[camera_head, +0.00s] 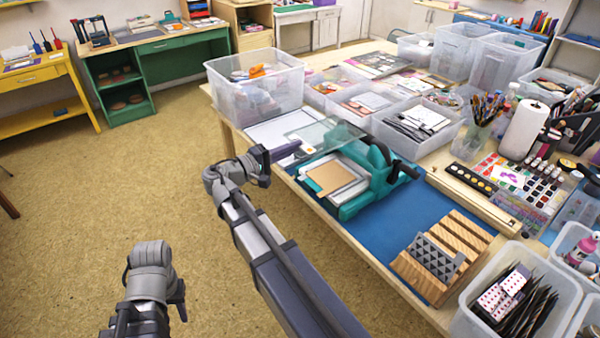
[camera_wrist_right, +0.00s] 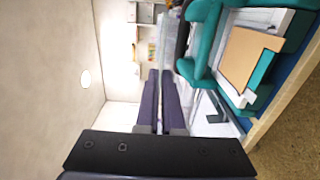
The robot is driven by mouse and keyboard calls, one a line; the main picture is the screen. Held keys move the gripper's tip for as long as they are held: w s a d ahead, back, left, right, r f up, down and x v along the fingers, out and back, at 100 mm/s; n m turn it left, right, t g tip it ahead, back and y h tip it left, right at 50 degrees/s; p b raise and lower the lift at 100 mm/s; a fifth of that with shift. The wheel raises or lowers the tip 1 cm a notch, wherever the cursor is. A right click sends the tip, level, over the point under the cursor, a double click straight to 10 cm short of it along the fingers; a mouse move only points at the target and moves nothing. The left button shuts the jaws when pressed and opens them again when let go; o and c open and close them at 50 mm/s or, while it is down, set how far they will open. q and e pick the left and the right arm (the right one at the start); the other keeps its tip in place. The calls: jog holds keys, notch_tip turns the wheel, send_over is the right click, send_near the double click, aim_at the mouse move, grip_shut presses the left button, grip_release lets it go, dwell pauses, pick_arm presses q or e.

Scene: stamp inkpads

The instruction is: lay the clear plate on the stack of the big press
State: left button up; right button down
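The clear plate (camera_head: 333,131) is a thin greenish see-through sheet beside the back left of the teal big press (camera_head: 372,190). The press carries a white-framed stack with a brown sheet (camera_head: 328,177); this also shows in the right wrist view (camera_wrist_right: 246,62). My right gripper (camera_head: 298,146) points at the plate's left edge, its fingertips overlapping that edge in the head view.
A blue mat (camera_head: 385,242) lies under the press, with a slotted wooden rack (camera_head: 445,258) at its front. A clear bin (camera_head: 257,85) stands behind my right gripper. Trays and paints (camera_head: 525,183) crowd the back and right. The floor (camera_head: 90,215) at left is clear.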

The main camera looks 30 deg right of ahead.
notch_tip(320, 180, down, 10)
jog(key=b, duration=0.9)
jog(key=shift+b, duration=0.4)
jog(key=shift+a, duration=0.1)
jog(key=shift+f+b, duration=0.75)
jog(key=shift+b, duration=0.05)
jog(key=shift+f, duration=0.25)
